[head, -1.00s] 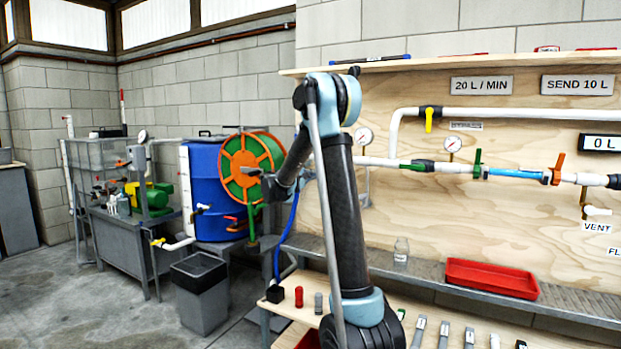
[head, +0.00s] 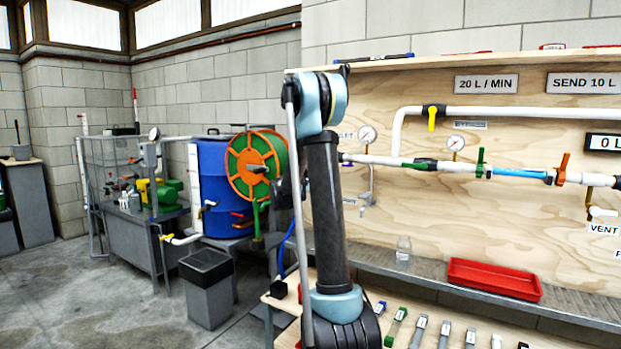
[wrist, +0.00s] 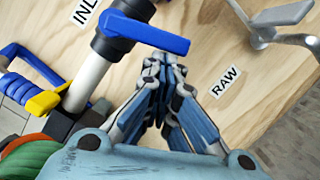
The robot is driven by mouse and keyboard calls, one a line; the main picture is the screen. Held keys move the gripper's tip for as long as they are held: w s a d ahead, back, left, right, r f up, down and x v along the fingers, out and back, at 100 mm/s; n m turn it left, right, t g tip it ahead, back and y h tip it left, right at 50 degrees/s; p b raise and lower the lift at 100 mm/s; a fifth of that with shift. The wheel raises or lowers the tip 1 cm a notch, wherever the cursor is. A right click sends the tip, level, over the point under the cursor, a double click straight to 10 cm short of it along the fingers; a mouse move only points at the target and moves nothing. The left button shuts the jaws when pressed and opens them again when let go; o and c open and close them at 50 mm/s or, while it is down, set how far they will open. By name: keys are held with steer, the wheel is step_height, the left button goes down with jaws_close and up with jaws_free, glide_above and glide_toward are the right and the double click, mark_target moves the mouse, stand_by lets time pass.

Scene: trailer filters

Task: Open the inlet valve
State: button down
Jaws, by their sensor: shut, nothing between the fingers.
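In the wrist view, the inlet valve has a blue lever handle (wrist: 150,34) on a dark body fixed to a white pipe (wrist: 88,82). A partly cut-off label (wrist: 84,12) reading "INL" is beside it. The lever points away from the pipe, crosswise to it. My gripper (wrist: 163,62) is shut and empty, with its fingertips just below the lever in the picture. I cannot tell whether they touch it. In the head view my arm hides the gripper and the inlet valve.
In the wrist view, a metal tap (wrist: 280,20) and a "RAW" label (wrist: 225,82) are at right; a yellow handle (wrist: 43,103) and green hose (wrist: 40,150) are at left. The head view shows a blue drum (head: 212,170), hose reel (head: 236,165) and red tray (head: 495,280).

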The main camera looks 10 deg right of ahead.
steer(key=s+d+r+n+t+y, duration=0.1)
steer(key=s+d+n+t, duration=0.3)
steer(key=n, duration=1)
steer(key=shift+s+d+r, duration=0.5)
steer(key=shift+d+r, duration=0.05)
steer(key=shift+r, duration=0.2)
